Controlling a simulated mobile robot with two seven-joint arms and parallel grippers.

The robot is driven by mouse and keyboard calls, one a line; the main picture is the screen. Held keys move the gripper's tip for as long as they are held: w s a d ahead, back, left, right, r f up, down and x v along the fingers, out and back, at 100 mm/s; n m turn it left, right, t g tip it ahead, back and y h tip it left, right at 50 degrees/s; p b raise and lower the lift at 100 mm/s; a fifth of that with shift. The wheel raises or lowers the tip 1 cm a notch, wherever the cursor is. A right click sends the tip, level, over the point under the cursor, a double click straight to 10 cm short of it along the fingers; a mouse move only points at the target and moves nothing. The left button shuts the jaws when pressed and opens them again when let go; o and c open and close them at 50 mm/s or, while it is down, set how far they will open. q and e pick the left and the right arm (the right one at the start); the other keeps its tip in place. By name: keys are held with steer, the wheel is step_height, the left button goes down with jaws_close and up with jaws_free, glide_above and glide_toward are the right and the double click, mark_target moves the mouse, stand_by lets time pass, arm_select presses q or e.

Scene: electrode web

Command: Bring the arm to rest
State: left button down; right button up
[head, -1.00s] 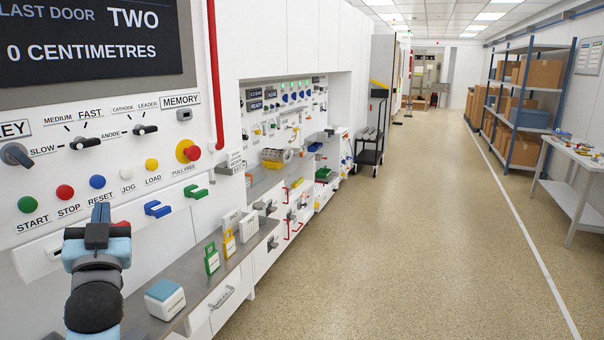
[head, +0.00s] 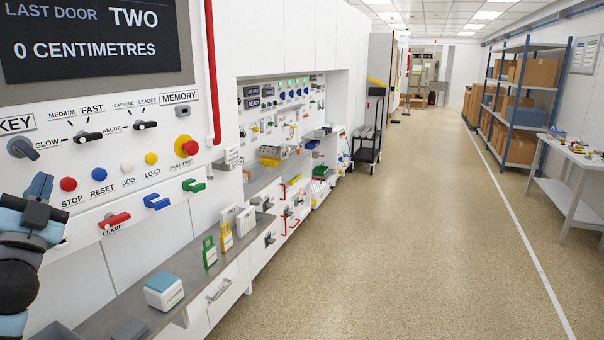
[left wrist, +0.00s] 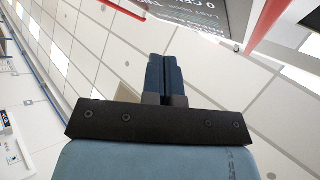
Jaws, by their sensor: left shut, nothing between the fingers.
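My left gripper (head: 39,187) is at the lower left of the head view, in front of the control panel (head: 100,205). It points upward and is shut with nothing between its fingers. In the left wrist view its two dark fingers (left wrist: 164,78) stand close together against the ceiling tiles. My left arm covers the lower left part of the panel, where the green start button stood. My right gripper is not in view.
A red clamp handle (head: 115,220) sits beside my left gripper, with blue (head: 157,202) and green (head: 194,186) handles to its right. A white-and-blue box (head: 164,291) and padlocks stand on the grey shelf (head: 135,299). The floor (head: 400,220) is clear.

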arm_select(q)
steer(key=s+d+f+m+g+h, duration=0.1)
steer(key=f+g+h, duration=0.15)
steer(key=f, duration=0.85)
steer(key=s+d+f+g+h, duration=0.1)
steer(key=d+f+g, duration=0.15)
steer(key=f, duration=0.85)
steer(key=s+d+f+m+g+h, duration=0.1)
steer(key=f+g+h, duration=0.15)
steer(key=f, duration=0.75)
steer(key=s+d+f+n+g, duration=0.1)
steer(key=s+d+f+g, duration=0.25)
steer(key=s+f, duration=0.75)
steer(key=s+d+f+n+g, duration=0.15)
steer(key=s+f+g, duration=0.25)
steer(key=s+f, duration=0.7)
steer(key=w+d+f+n+t+h, duration=0.15)
steer(key=d+n, duration=0.35)
steer(key=d, duration=0.9)
step_height(320, 180, up, 9)
steer(key=p, duration=0.9)
steer(key=shift+s+a+p, duration=0.15)
steer(key=shift+s+p, duration=0.15)
steer(key=shift+p, duration=0.05)
